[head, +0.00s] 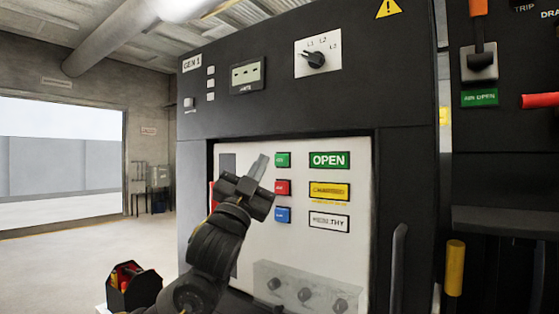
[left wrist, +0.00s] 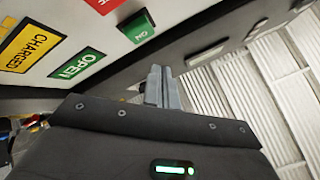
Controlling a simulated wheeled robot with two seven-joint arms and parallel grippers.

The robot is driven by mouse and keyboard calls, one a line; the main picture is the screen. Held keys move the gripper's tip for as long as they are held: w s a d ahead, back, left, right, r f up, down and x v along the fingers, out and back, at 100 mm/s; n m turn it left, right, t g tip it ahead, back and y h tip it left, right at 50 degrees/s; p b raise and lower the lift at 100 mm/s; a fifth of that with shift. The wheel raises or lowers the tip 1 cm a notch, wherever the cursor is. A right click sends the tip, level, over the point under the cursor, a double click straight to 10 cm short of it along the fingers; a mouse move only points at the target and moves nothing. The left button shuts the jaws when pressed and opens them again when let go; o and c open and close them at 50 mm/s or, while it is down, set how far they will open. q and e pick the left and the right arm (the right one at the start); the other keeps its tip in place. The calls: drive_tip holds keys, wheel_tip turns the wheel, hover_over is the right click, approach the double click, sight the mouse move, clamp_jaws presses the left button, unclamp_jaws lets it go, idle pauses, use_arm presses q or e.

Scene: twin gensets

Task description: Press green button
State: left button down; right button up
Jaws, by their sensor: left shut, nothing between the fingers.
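The green button (head: 282,160) is the top one of a column of small buttons on the white panel (head: 310,235) of the GEN 1 cabinet. It also shows in the left wrist view (left wrist: 138,27), up and left of the fingertips. My left gripper (head: 262,160) is shut and empty, its fingers pointing up just left of the green button. In the left wrist view its closed fingers (left wrist: 160,72) show a gap from the button; exact distance to the panel is unclear. My right gripper is in neither view.
Below the green button sit a red button (head: 282,187) and a blue button (head: 282,215). To the right are the OPEN label (head: 329,160) and the yellow CHARGED label (head: 329,191). A black toolbox (head: 133,287) stands at lower left. The floor at left is open.

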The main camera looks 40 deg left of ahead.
sight(279, 154)
use_arm(q)
drive_tip(key=shift+w, duration=1.5)
drive_tip(key=shift+w, duration=0.1)
idle(0.9)
drive_tip(key=shift+w, duration=0.35)
drive_tip(key=shift+w, duration=0.45)
idle(0.7)
drive_tip(key=shift+s, duration=0.9)
drive_tip(key=shift+s, duration=2.45)
